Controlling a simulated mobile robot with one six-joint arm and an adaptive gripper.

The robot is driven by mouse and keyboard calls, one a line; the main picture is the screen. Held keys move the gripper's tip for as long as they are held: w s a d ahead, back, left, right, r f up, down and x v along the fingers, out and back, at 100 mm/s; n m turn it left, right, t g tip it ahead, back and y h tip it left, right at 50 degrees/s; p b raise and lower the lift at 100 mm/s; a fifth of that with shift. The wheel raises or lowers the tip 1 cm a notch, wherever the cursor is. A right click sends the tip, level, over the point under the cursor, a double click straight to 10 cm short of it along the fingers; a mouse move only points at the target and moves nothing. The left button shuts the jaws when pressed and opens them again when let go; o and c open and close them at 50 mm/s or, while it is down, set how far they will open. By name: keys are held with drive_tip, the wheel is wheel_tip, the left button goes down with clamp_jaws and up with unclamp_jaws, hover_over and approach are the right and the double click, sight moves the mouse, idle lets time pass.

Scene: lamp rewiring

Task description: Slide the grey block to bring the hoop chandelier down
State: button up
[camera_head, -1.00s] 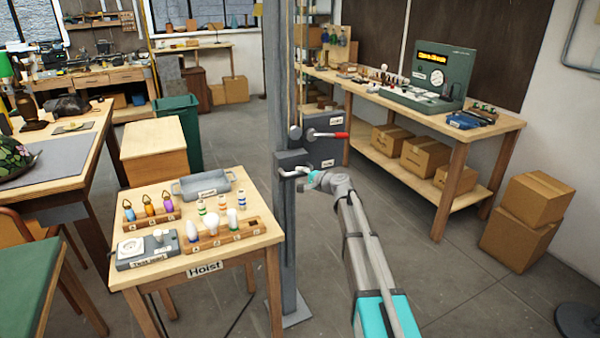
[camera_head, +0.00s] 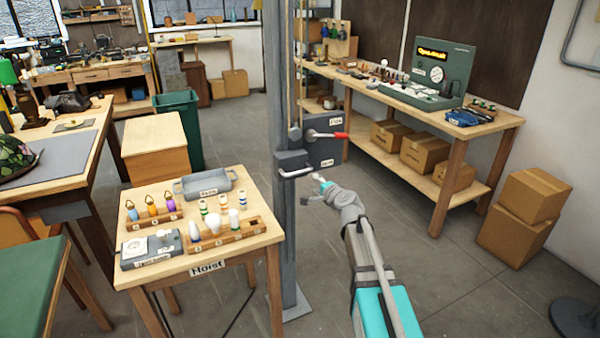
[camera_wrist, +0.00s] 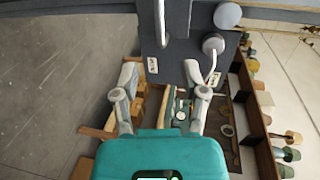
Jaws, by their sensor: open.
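The grey block (camera_head: 290,162) sits on the grey upright post, with a pale bar handle (camera_head: 298,172) on its front. The handle also shows at the top of the wrist view (camera_wrist: 161,22). My gripper (camera_head: 315,188) is open and empty, just below and to the right of the handle, apart from it. In the wrist view its two fingers (camera_wrist: 161,72) are spread, with the handle beyond them. The hoop chandelier is not in view.
A lever with a red grip (camera_head: 326,135) and a dark labelled box (camera_head: 325,152) are beside the block. The Hoist table (camera_head: 262,238), bearing bulbs and a tray, stands left of the post (camera_head: 280,90). A long workbench (camera_head: 400,105) stands right. Floor between is clear.

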sight(301, 172)
drive_tip(key=shift+w, duration=0.15)
drive_tip(key=b+x, duration=0.3)
drive_tip(key=x, duration=1)
drive_tip(key=shift+w+a+f, duration=0.1)
drive_tip(key=shift+w+a, duration=0.05)
drive_tip(key=shift+w, duration=0.1)
clamp_jaws()
idle(0.3)
